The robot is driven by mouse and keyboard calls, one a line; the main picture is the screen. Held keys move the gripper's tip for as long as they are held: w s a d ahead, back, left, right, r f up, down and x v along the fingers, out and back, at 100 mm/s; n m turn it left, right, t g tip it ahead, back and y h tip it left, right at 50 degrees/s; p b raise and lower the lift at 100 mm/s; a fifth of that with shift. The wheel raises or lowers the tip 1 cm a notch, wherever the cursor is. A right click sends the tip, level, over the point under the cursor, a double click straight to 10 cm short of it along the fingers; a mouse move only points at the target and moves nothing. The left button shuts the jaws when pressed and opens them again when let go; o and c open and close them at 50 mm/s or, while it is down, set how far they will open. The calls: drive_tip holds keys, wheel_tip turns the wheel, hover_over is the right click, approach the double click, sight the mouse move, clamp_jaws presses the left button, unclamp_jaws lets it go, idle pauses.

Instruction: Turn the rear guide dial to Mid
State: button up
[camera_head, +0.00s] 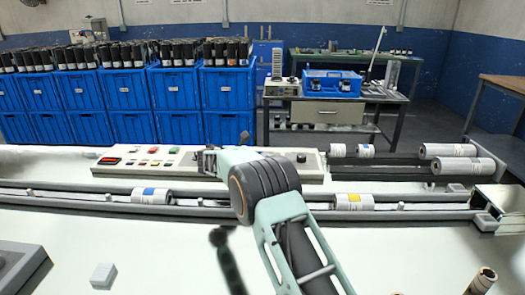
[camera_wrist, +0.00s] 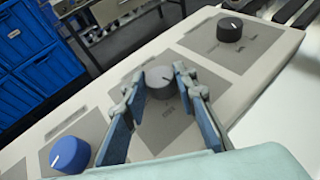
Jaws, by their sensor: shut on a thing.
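In the wrist view a grey dial (camera_wrist: 160,84) stands on a darker grey square plate of the control panel (camera_wrist: 262,70). My gripper (camera_wrist: 162,88) has one finger on each side of this dial and is shut on it. The dial has a light pointer mark; the lettering on its plate is too small to read. A blue dial (camera_wrist: 70,154) is at the lower left and a black dial (camera_wrist: 230,29) at the upper right, each on its own plate. In the head view my arm hides the gripped dial and most of my gripper; the black dial (camera_head: 301,157) shows right of the arm.
The control panel has several coloured buttons (camera_head: 158,151) left of my arm. A rail with printed rolls (camera_head: 353,201) runs in front of it. More rolls (camera_head: 447,151) lie at the right. Stacked blue crates (camera_head: 176,88) and a work table (camera_head: 335,98) stand behind.

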drive_tip(key=shift+m+h+p, duration=0.3)
idle(0.4)
drive_tip(key=o, duration=1.2)
drive_tip(key=shift+w, duration=0.1)
drive_tip(key=shift+c, duration=0.2)
drive_tip(key=shift+a, duration=0.1)
drive_tip(key=v, duration=1.2)
drive_tip(key=shift+w+r, duration=0.1)
drive_tip(key=shift+r, duration=0.15)
drive_tip(key=shift+g, duration=0.3)
